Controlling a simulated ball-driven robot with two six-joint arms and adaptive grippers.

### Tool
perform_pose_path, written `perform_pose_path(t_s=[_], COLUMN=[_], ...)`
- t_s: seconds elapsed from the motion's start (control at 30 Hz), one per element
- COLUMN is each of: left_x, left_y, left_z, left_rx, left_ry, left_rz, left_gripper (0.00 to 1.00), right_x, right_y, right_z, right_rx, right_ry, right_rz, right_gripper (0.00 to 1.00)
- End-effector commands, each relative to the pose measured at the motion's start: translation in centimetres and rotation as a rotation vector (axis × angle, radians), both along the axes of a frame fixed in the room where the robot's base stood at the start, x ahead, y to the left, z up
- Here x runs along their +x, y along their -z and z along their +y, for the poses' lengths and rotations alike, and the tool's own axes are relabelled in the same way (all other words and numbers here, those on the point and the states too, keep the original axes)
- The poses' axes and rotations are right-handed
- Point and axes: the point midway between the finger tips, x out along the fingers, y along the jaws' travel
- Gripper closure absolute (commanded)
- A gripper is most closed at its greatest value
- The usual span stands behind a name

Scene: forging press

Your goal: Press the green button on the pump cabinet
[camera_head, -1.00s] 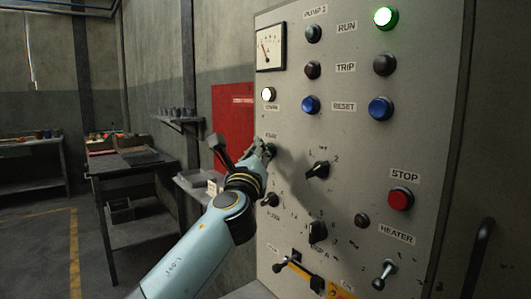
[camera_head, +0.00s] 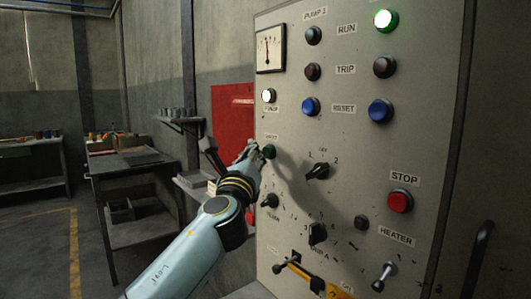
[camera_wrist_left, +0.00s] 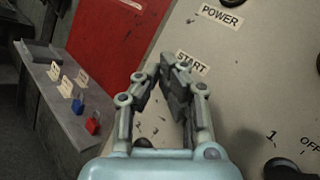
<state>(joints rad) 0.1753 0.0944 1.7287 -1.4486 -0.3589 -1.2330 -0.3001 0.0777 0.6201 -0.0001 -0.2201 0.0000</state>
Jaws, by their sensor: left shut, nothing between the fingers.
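The grey pump cabinet (camera_head: 345,150) fills the right half of the head view. Its green button (camera_head: 269,151) sits below a small START label (camera_head: 272,138), near the cabinet's left edge. My left gripper (camera_head: 255,149) is shut and empty, just left of the button; a small gap seems to show, but contact is hard to rule out. In the left wrist view the shut fingers (camera_wrist_left: 170,72) lie just below the START label (camera_wrist_left: 193,62), and the button is hidden behind them. My right gripper is in neither view.
A red STOP button (camera_head: 400,201) is farther right. A dial gauge (camera_head: 270,47) and a lit white lamp (camera_head: 268,96) are above. A red panel (camera_head: 232,120) stands behind my left gripper.

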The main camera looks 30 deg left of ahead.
Motion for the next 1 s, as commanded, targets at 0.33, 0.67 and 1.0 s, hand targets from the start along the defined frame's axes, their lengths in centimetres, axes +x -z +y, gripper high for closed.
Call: perform_pose_path(t_s=[0.33,0.67,1.0], left_x=[-1.4,-4.2,-4.6], left_y=[0.0,0.0,0.0], left_z=[0.6,1.8,1.9], left_rx=[0.000,0.001,-0.001], left_ry=[-0.001,0.000,0.000], left_rz=[0.001,0.000,0.000], left_gripper=[1.00,1.00,1.00], right_x=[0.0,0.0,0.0], right_y=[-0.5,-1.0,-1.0], right_z=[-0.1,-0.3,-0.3], right_rx=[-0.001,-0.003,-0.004], right_ry=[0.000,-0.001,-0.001], right_rz=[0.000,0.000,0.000], right_gripper=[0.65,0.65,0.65])
